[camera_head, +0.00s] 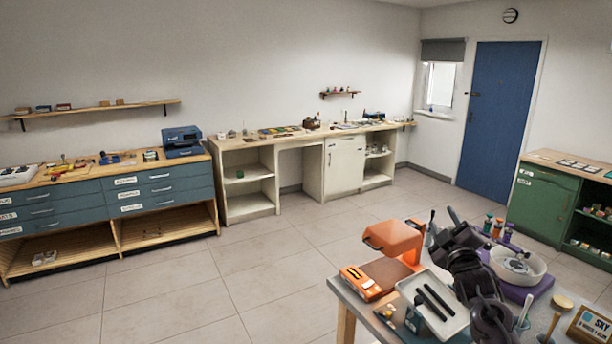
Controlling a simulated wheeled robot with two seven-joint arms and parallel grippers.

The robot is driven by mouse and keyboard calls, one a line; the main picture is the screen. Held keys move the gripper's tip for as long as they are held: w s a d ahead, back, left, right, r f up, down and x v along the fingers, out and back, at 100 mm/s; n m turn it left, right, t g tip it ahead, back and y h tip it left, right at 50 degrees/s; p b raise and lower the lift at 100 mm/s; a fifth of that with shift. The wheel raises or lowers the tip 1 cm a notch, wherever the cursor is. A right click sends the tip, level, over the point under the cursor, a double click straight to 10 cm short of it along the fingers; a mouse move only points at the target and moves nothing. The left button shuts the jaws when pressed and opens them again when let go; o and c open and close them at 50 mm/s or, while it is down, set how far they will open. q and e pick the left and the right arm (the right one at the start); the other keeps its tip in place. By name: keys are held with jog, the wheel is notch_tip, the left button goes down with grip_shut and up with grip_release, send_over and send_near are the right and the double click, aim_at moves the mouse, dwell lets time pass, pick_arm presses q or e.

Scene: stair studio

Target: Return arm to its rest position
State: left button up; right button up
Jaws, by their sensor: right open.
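My right arm rises from the bottom right over the worktable (346,296). My right gripper (442,216) is at its far end, near the table's back edge, with its two fingers apart. I see nothing between the fingers. It is just right of an orange lamp-like device (394,238) and left of several small bottles (492,226). My left gripper and arm are not in view.
The table also holds a pale tray (432,306) with dark bars, an orange box (360,283), a white bowl (518,266) on a purple base and a sign (590,326). Blue drawers (110,205), white cabinets (345,165) and a green cabinet (541,203) line the walls. The floor is clear.

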jog(key=s+a+f+m+g+b, duration=0.2)
jog(key=s+f+g+b, duration=0.15)
jog(key=f, duration=1.25)
jog(key=s+a+f+m+g+b, duration=0.1)
jog(key=s+f+m+g+b, duration=0.2)
jog(key=f, duration=1.4)
jog(key=s+a+f+m+g+b, duration=0.2)
jog(key=s+f+b, duration=0.15)
jog(key=f, duration=1.25)
jog(key=s+a+f+g+b, duration=0.1)
jog(key=s+f+g+b, duration=0.15)
jog(key=s+f, duration=0.9)
jog(key=s+a+f+g+b, duration=0.25)
jog(key=s+f, duration=0.65)
jog(key=f, duration=0.5)
jog(key=s+a+f+g+b, duration=0.1)
jog(key=s+f+g+b, duration=0.1)
jog(key=s+f, duration=0.4)
jog(key=s+a+f+g+y+b, duration=0.1)
jog(key=s+f, duration=0.6)
jog(key=s, duration=1)
jog(key=s+a+f+g+b, duration=0.2)
jog(key=s+f, duration=0.4)
jog(key=s, duration=0.6)
jog(key=shift+a+f+m+g+b, duration=0.15)
jog(key=shift+f+m+g+b, duration=0.25)
jog(key=shift+b, duration=0.65)
jog(key=shift+r, duration=0.15)
jog(key=shift+c, duration=0.3)
